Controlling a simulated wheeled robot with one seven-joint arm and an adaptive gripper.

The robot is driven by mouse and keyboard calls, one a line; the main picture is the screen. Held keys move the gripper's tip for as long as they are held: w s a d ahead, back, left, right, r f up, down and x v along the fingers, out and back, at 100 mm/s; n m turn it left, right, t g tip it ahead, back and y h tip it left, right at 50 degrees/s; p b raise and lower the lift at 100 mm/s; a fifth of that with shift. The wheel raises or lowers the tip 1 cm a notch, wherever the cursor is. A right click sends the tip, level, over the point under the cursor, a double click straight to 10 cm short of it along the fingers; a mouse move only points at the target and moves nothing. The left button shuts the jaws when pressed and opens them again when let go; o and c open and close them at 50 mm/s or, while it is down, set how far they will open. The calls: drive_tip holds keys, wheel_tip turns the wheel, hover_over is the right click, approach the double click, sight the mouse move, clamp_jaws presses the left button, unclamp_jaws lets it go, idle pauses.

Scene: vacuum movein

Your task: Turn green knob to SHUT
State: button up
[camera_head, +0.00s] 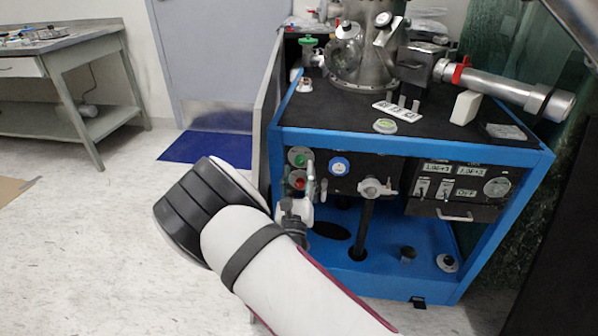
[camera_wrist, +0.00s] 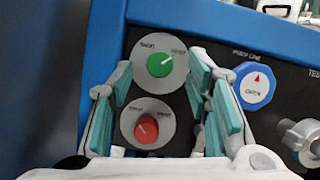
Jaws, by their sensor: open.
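The green knob (camera_wrist: 160,64) sits on a round grey plate on the black front panel. Its white mark points to the upper right in the wrist view. Small labels lie to its upper left and upper right, too blurred to read surely. It also shows in the head view (camera_head: 300,159). My gripper (camera_wrist: 160,85) is open in front of the panel, with teal finger pads left and right of the green knob, apparently apart from it. In the head view my gripper (camera_head: 310,190) is partly hidden by my arm.
A red knob (camera_wrist: 146,129) sits just below the green one, also between the fingers. A blue round dial (camera_wrist: 254,86) lies close to the right finger. A grey valve handle (camera_head: 377,188) protrudes further right. The blue cart frame (camera_head: 410,145) edges the panel.

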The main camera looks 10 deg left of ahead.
drive_tip(key=shift+x, duration=1.05)
clamp_jaws()
